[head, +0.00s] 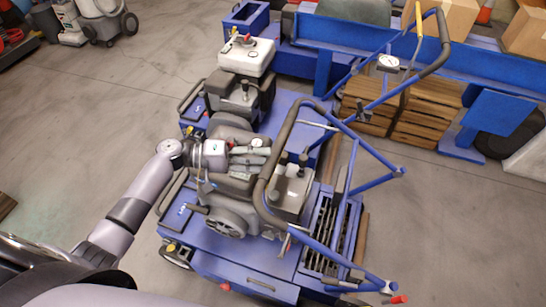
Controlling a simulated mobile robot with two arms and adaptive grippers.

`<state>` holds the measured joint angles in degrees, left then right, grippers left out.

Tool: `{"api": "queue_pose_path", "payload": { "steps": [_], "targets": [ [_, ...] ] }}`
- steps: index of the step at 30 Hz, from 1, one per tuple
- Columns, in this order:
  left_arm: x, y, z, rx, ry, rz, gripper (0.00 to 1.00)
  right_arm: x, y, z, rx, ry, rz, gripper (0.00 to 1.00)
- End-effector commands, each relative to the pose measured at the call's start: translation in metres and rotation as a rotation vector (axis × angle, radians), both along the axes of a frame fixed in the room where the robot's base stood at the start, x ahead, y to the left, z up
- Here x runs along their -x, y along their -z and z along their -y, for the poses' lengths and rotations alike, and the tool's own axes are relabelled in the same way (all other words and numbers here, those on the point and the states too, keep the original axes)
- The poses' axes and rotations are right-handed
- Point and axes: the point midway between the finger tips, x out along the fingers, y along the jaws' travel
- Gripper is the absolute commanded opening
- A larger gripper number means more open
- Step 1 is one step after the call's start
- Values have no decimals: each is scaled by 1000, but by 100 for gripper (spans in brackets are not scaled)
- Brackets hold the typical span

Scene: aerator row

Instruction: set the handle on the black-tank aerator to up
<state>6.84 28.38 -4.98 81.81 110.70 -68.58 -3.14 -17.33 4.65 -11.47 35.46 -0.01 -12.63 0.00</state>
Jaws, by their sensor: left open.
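The near blue aerator (225,257) has a dark tank (296,190) with black caps on top. Its handle (263,190), a black U-shaped grip on blue tubes, lies folded back low over the machine, with the grip crossing close to the tank. My left gripper (262,153) is over the aerator's engine, left of the upper part of the grip. It is open, and its fingers point right toward the grip. Whether a fingertip touches the grip I cannot tell. My right gripper is not in view.
A second aerator with a white tank (246,56) stands behind. Another black handle grip (444,40) with a yellow lever rises at upper right. Stacked wooden crates (425,115) and a blue bench (350,38) are behind. Concrete floor is clear at left and lower right.

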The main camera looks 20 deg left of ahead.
Motion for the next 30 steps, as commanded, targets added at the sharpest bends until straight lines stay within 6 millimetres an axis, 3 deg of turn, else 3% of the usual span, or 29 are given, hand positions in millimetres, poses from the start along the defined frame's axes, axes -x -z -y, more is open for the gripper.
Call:
{"api": "queue_pose_path", "payload": {
  "steps": [7, 18, 30],
  "targets": [
    [-11, 4, 30, 1, 0, 0, 45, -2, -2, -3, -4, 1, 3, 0],
    [-13, 6, 35, -1, 0, 1, 45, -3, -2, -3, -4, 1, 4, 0],
    [-13, 6, 35, -1, 0, 0, 19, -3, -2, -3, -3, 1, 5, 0]
  ]
}}
